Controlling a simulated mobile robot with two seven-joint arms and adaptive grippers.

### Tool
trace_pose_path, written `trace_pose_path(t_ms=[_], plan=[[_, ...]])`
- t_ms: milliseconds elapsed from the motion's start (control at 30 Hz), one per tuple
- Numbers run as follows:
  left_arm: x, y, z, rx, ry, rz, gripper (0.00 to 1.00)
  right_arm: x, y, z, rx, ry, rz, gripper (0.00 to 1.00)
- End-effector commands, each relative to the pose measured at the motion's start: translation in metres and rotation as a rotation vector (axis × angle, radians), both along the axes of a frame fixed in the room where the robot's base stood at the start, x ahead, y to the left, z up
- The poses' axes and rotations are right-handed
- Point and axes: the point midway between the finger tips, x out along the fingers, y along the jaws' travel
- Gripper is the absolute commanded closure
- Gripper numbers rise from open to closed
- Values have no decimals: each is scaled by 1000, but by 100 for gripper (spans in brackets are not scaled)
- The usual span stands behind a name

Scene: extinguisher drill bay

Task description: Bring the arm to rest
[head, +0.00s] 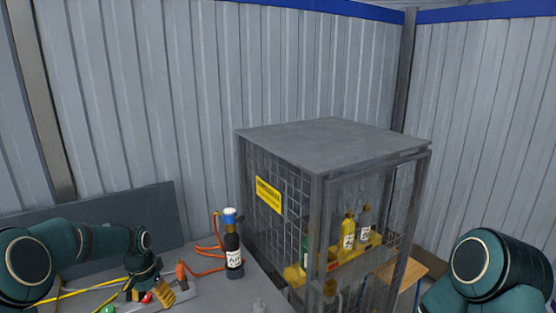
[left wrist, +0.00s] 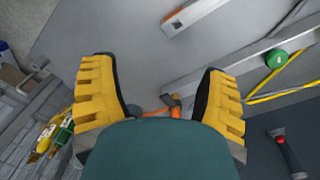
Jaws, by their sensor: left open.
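My left arm (head: 105,238) comes in from the left, bent down over the bench. My left gripper (head: 160,292), with yellow ridged fingers, points down near the bench top. In the left wrist view its two fingers (left wrist: 160,85) are wide apart with nothing held between them. An orange and grey fitting (left wrist: 174,108) shows beyond the gap, partly hidden by my wrist housing. My right arm (head: 487,270) shows at the lower right; its gripper is out of the picture.
A dark bottle (head: 233,255) with a blue cap and an orange hose (head: 205,248) stands right of my left gripper. A mesh cage (head: 335,145) with yellow and green bottles is farther right. A green ball (left wrist: 276,58) and yellow rods (left wrist: 285,90) lie by the gripper.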

Motion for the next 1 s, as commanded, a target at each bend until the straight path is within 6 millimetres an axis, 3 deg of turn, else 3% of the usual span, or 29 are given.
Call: trace_pose_path(t_ms=[33,233,433,600,900,1000], plan=[[-9,-14,-23,-26,9,6,26,1,0,0,1,-1,1,50],[-57,-79,-108,-144,20,78,26,0,1,0,1,-1,1,50],[-146,-149,-180,-250,55,229,26,0,0,0,0,0,1,50],[-216,-183,-206,-281,85,357,26,0,0,0,1,-1,1,50],[-316,-210,-212,-266,131,527,26,0,0,0,1,-1,1,50],[-303,-212,-225,-268,97,509,26,-2,1,-21,1,5,6,50]])
